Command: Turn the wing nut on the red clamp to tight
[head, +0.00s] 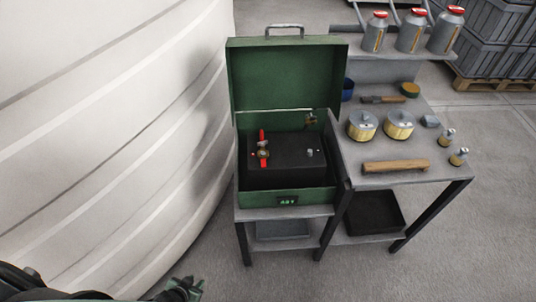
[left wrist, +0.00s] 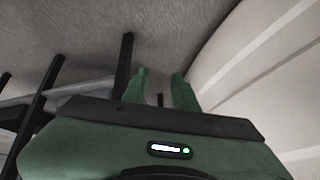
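The red clamp (head: 263,136) sits at the left part of the top of a black battery-like block (head: 288,172), inside an open green box (head: 287,199). A small brass-coloured fitting shows at the middle of the clamp; it is too small to tell the wing nut's position. My left gripper (head: 184,289) is low at the bottom of the head view, well apart from the box. In the left wrist view its two green fingers (left wrist: 160,88) stand apart with nothing between them. My right gripper is in neither view.
The box's lid (head: 287,78) stands raised behind it. A workbench to the right holds yellow-sided filters (head: 399,125), a wooden handle (head: 396,166) and a brush. Red-capped canisters (head: 411,32) stand on a shelf. A large white ribbed tank (head: 110,130) fills the left.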

